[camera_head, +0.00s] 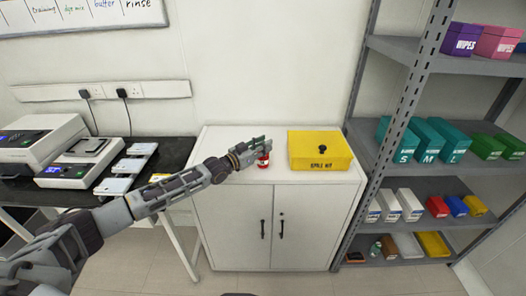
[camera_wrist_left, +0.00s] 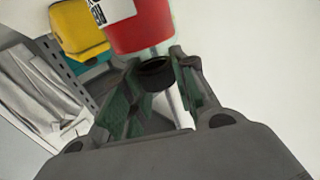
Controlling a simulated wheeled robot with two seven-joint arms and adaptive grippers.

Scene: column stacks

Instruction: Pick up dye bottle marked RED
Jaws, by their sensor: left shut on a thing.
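The red dye bottle (camera_head: 263,161) is at the cabinet top's front part, left of the yellow spill kit box. In the left wrist view the red bottle (camera_wrist_left: 141,30) has a black cap and a white label with dark letters, cut off by the top edge. My left gripper (camera_head: 259,146) reaches over from the left. In the left wrist view its green-padded fingers (camera_wrist_left: 157,88) are closed around the bottle's cap end. I cannot tell whether the bottle's base touches the cabinet top. My right gripper is not in view.
The white cabinet (camera_head: 230,215) has clear space on top around the bottle. The yellow spill kit box (camera_head: 318,150) stands to its right. A grey shelf rack (camera_head: 390,160) with boxes is at the right. A dark bench (camera_head: 175,155) with scales is at the left.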

